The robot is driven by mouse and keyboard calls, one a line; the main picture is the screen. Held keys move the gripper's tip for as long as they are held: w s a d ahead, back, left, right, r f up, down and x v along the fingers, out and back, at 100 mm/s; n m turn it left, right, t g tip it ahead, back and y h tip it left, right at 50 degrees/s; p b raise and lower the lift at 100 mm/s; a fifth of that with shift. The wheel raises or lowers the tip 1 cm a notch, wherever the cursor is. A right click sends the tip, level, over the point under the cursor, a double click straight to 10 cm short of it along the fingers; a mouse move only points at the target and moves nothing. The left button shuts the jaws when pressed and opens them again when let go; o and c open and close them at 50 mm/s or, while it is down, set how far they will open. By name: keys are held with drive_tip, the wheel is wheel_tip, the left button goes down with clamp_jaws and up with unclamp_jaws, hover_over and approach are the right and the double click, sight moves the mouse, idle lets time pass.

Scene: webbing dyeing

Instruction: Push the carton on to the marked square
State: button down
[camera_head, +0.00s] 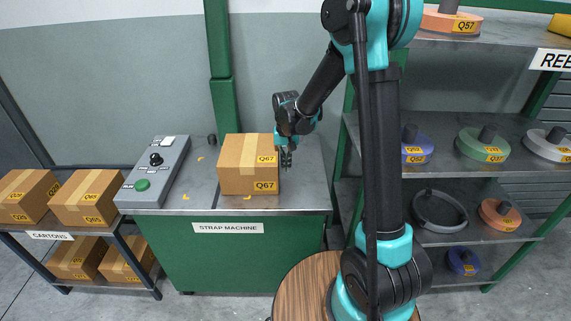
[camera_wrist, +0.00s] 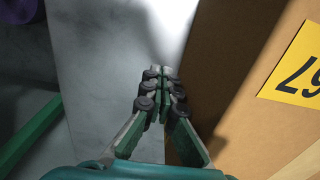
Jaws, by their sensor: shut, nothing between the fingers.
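The brown carton (camera_head: 240,179) labelled Q67 stands upright on the grey top of the strap machine table. My gripper (camera_head: 287,160) is shut and empty, pointing down close to the carton's right side. In the wrist view my gripper (camera_wrist: 160,78) has its fingertips together, with the carton (camera_wrist: 240,110) filling the right side. I cannot tell whether they touch.
A grey control box (camera_head: 156,172) with a green button stands left of the carton. Other cartons (camera_head: 88,197) sit on a rack at the far left. Shelves with coloured reels (camera_head: 484,143) stand at the right. The tabletop right of my gripper is clear.

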drive_tip(key=shift+a, duration=5.55)
drive_tip(key=shift+d, duration=1.5)
drive_tip(key=shift+r, duration=8)
